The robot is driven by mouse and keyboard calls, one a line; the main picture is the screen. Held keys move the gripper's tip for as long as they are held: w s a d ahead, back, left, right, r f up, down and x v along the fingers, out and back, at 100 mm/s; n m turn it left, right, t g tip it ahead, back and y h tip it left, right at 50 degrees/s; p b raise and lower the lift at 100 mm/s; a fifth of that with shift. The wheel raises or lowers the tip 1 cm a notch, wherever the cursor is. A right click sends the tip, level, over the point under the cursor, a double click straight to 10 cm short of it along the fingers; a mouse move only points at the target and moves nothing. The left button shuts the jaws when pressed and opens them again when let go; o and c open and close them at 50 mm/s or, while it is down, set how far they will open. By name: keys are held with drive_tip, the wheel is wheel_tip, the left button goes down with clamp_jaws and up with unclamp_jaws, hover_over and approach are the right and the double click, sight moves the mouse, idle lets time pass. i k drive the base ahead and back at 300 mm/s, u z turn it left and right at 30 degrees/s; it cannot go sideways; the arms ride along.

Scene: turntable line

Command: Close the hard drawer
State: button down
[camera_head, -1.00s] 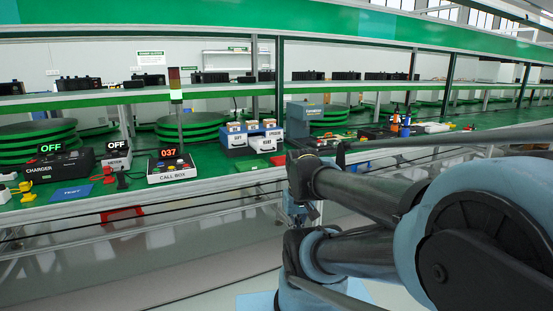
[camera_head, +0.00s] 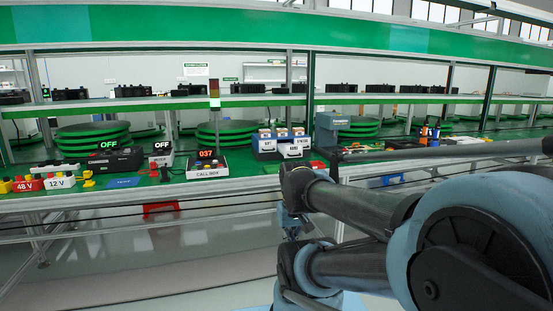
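A blue drawer unit stands on the green table near the middle of the picture. Its white-fronted hard drawer (camera_head: 295,151) juts out toward me, so it stands open. The label seems to read HARD, though the letters are small. The soft drawer (camera_head: 266,145) on its left sits further back. Another white front (camera_head: 301,140) shows above and behind the hard drawer, its label hard to read. My arm reaches in from the right, its joints in front of and below the table edge, short of the drawers. I cannot make out my gripper or its fingers.
A call box (camera_head: 207,164) showing 037 stands left of the drawers. A red-edged dark tray (camera_head: 316,166) and a grey machine (camera_head: 329,127) stand to their right. Battery blocks (camera_head: 60,181) sit far left. A red stool (camera_head: 161,208) is under the table; the floor in front is clear.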

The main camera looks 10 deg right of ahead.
sight(289, 150)
drive_tip(key=u, duration=1)
drive_tip(key=i, duration=1.4)
drive_tip(key=z, duration=1)
